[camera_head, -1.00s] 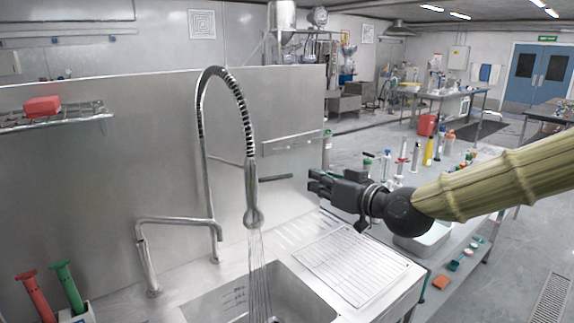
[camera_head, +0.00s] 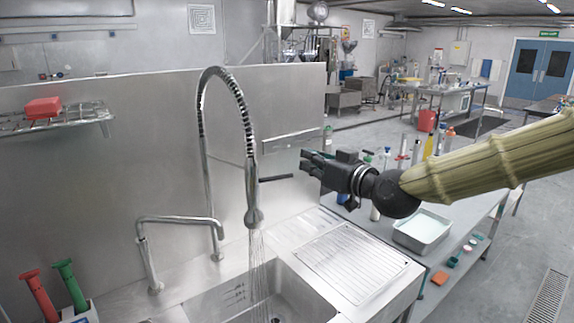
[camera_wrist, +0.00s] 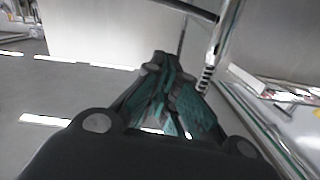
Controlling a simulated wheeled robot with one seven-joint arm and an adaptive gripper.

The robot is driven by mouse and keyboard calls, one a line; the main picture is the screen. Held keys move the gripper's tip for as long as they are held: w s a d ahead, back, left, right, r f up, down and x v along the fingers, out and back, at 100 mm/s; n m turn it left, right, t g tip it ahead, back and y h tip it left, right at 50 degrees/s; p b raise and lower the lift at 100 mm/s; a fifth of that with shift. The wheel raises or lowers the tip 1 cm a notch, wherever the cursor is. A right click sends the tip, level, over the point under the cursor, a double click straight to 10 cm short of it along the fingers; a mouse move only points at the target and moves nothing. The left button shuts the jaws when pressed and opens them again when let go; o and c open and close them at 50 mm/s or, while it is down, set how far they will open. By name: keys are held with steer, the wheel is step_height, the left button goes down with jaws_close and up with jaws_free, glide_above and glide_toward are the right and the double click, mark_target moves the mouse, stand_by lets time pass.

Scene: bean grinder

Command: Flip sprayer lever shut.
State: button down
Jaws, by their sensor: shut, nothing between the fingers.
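The sprayer (camera_head: 253,190) hangs from a tall spring hose over the sink, and streams of water fall from its head. Its lever (camera_head: 276,178) is a dark bar that sticks out to the right from the sprayer's body. My gripper (camera_head: 306,163) is shut and empty, just right of the lever's tip and slightly above it in the head view. I cannot tell whether they touch. In the wrist view my gripper's fingers (camera_wrist: 172,75) are together at the middle. Part of the spring hose (camera_wrist: 208,75) shows just beyond them there.
The sink basin (camera_head: 215,298) lies below the sprayer, with a bent faucet (camera_head: 150,250) at its left. A ridged drainboard (camera_head: 350,262) is at its right. A steel back panel (camera_head: 120,160) stands behind. A side table with bottles and a tray (camera_head: 422,232) is at the right.

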mark_target(276, 178)
steer(key=w+a+f+p, duration=0.4)
steer(key=w+a+p, duration=0.1)
steer(key=w, duration=0.1)
stand_by(0.7)
steer(key=shift+f, duration=0.1)
steer(key=shift+f, duration=0.1)
steer(key=shift+f+b, duration=0.1)
steer(key=shift+b, duration=0.25)
steer(key=shift+d+m, duration=0.1)
steer(key=shift+m, duration=0.2)
